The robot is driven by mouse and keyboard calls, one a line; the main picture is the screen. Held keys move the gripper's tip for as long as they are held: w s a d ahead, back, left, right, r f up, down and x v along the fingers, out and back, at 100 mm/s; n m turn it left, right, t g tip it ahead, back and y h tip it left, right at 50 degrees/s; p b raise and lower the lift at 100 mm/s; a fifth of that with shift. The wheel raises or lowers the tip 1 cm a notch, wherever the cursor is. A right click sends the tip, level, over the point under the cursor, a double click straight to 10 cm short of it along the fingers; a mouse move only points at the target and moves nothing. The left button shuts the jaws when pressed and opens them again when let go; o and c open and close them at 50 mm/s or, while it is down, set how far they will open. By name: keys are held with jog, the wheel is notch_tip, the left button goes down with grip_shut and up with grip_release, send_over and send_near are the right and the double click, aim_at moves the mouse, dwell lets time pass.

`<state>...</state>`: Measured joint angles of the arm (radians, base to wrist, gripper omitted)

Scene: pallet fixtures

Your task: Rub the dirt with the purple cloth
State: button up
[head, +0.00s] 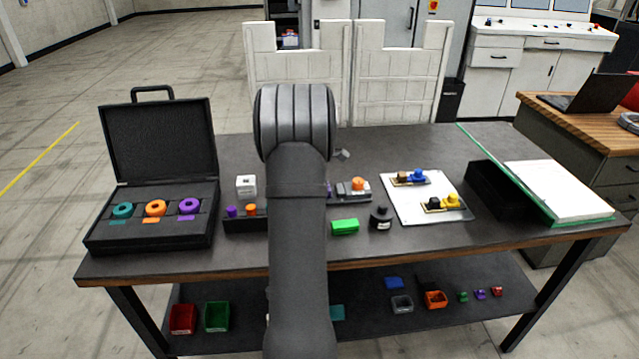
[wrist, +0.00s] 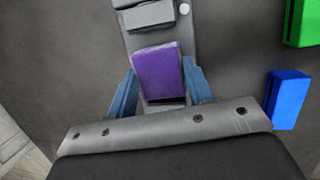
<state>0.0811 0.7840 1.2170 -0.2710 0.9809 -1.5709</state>
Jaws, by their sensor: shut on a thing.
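The purple cloth (wrist: 156,70) is a folded, block-like piece between the blue fingers of my gripper (wrist: 159,74) in the wrist view. The fingers are shut on its two sides. A grey stepped fixture (wrist: 185,32) lies beneath and beyond it; I cannot tell whether the cloth touches it. In the head view my arm hides the gripper and nearly all of the cloth. I cannot make out any dirt for certain in either view.
A green block (wrist: 302,22) and a blue block (wrist: 290,98) lie right of the gripper. On the table (head: 400,240) stand an open black case (head: 160,140), a white cube (head: 246,185), a black round piece (head: 381,219) and a white board (head: 462,211) with connectors.

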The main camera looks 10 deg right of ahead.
jog(key=shift+s, duration=1.6)
jog(key=shift+w+r, duration=0.1)
jog(key=shift+r, duration=3.9)
jog(key=shift+f, duration=0.1)
jog(key=shift+f, duration=3.65)
jog(key=shift+w+f, duration=0.25)
jog(key=shift+w, duration=0.4)
jog(key=shift+c, duration=0.4)
jog(key=shift+w+r, duration=0.1)
jog(key=shift+w, duration=2.25)
jog(key=shift+c, duration=0.2)
jog(key=shift+s, duration=3.1)
notch_tip(320, 180, up, 8)
